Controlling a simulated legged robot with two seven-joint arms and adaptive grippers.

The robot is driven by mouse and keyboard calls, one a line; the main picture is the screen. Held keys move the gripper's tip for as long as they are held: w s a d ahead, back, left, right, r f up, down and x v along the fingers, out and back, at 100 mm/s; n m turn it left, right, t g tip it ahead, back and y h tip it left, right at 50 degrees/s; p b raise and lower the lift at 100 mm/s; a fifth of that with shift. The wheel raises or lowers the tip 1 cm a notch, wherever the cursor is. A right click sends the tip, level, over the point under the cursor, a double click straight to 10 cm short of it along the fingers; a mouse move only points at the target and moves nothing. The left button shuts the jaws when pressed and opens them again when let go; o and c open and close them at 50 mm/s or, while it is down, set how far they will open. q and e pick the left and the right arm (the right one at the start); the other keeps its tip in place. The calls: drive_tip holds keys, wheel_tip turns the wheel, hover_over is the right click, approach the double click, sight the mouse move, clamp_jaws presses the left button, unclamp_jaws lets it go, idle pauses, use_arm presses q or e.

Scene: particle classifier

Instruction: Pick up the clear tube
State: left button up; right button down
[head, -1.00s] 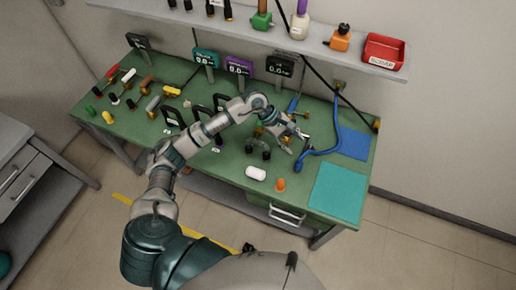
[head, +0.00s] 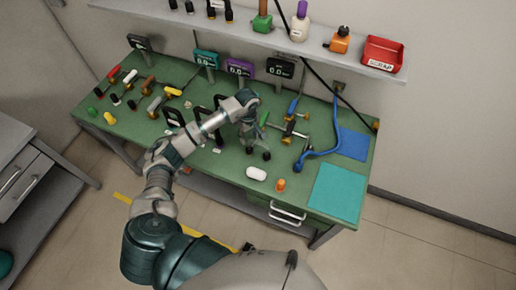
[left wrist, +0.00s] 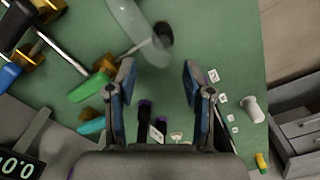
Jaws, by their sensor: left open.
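A clear, pale tube (left wrist: 140,32) shows in the left wrist view at the top middle. It lies ahead of my left gripper (left wrist: 159,66), whose two fingers are spread with no object held between them. A dark round end (left wrist: 163,33) of another piece is beside the tube. In the head view my left gripper (head: 251,140) points down over the middle right of the green bench (head: 225,165). I cannot make out the tube there; the gripper may be covering it. My right gripper is not in view.
Brass-and-black fittings (head: 291,131) and a blue hose (head: 318,156) lie to the gripper's right. A white capsule-shaped piece (head: 256,174) and an orange piece (head: 281,185) are near the front edge. Displays (head: 281,67) stand behind, under a shelf holding a red scrap bin (head: 384,53).

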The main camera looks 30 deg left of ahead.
sight(249, 144)
use_arm(q)
drive_tip(key=shift+s+f+p, duration=0.15)
drive_tip(key=shift+f+p, duration=0.15)
drive_tip(key=shift+f, duration=1.1)
drive_tip(key=shift+s+f+p, duration=0.1)
drive_tip(key=shift+f+p, duration=0.2)
drive_tip(key=shift+f, duration=1.05)
clamp_jaws()
